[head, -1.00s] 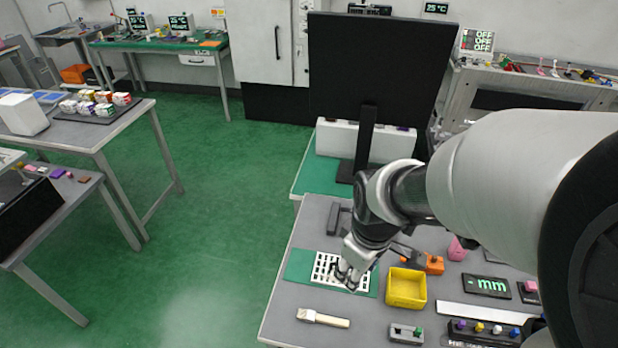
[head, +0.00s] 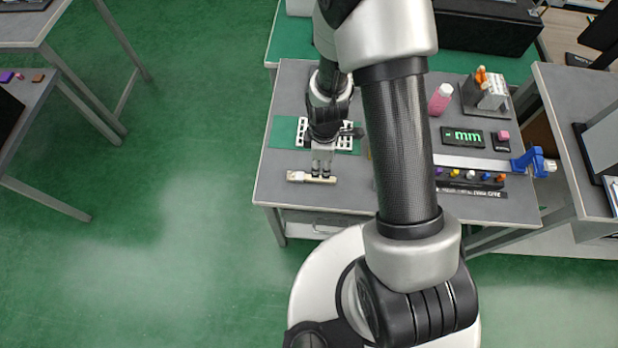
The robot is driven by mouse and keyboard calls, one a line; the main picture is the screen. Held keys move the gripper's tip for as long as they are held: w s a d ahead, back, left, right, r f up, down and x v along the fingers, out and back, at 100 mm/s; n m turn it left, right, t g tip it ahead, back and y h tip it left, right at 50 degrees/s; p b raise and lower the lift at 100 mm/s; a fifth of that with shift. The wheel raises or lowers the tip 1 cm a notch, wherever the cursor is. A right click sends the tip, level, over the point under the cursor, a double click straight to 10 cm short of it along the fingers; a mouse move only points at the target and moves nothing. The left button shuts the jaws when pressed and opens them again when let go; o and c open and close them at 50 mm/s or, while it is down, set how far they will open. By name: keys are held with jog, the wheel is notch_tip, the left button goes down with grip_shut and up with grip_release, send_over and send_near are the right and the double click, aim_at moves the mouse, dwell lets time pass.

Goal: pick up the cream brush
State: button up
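The cream brush (head: 299,176) lies flat on the grey table near its front left edge in the head view. My gripper (head: 322,174) points down over the brush, with its two fingertips at the brush's middle part. The fingers look a little apart. From this angle I cannot tell whether they touch the brush or are closed on it. The brush appears to rest at table level, with its ends showing to both sides of the fingers.
A green mat (head: 283,132) with a white slotted plate (head: 345,141) lies just behind the brush. My arm hides the table's middle. To the right are a pink bottle (head: 440,99), an "mm" display (head: 462,137), a peg rack (head: 470,180) and a blue clamp (head: 528,160).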

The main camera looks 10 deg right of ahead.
notch_tip(320, 180, down, 8)
jog(key=b, duration=0.2)
jog(key=shift+w+a+f+b, duration=0.1)
jog(key=shift+a+f+b, duration=0.1)
jog(key=shift+b, duration=0.15)
jog(key=shift+c, duration=0.4)
grip_shut()
jog(key=shift+r, duration=0.15)
